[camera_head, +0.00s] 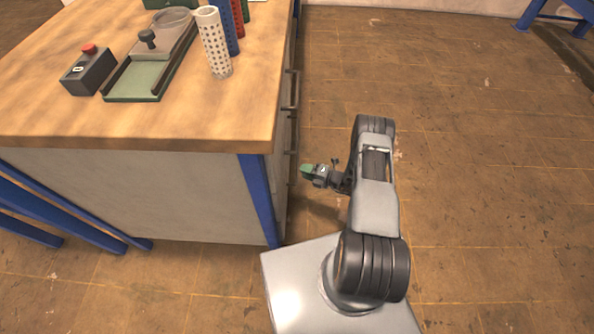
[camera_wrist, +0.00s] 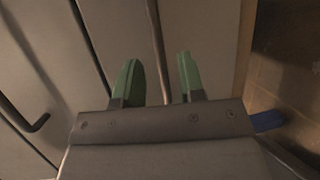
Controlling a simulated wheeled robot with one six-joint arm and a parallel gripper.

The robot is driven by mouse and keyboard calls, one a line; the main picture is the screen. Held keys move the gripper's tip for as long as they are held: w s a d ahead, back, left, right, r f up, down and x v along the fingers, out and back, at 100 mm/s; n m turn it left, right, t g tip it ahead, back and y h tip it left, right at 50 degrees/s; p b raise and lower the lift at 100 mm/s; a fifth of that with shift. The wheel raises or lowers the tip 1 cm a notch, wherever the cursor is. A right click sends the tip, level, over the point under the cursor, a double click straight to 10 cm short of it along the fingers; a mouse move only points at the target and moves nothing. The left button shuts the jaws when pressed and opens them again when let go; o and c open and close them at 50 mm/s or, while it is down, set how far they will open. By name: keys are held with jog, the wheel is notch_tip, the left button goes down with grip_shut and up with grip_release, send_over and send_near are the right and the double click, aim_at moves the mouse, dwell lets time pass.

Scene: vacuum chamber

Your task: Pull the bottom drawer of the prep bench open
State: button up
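The prep bench (camera_head: 120,125) stands at the left in the head view, its drawer side facing right and seen nearly edge-on. In the wrist view the bottom drawer front (camera_wrist: 210,40) is the grey panel nearest the floor, and it looks flush with the panel beside it. Its thin bar handle (camera_wrist: 156,35) runs down the picture between my two green fingertips. My gripper (camera_wrist: 160,75) is open, with a finger on each side of the bar; I see no clear contact. In the head view my gripper (camera_head: 308,170) is low beside the drawer side.
Another drawer handle (camera_wrist: 25,118) shows at the left in the wrist view. Blue bench legs (camera_head: 258,200) stand near my base. On the bench top are a black box with a red button (camera_head: 87,70), a green-based tray (camera_head: 140,82) and perforated tubes (camera_head: 214,42). Floor to the right is clear.

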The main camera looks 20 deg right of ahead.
aim_at(297, 168)
jog(key=shift+b+x, duration=0.35)
jog(key=shift+x, duration=1.75)
grip_shut()
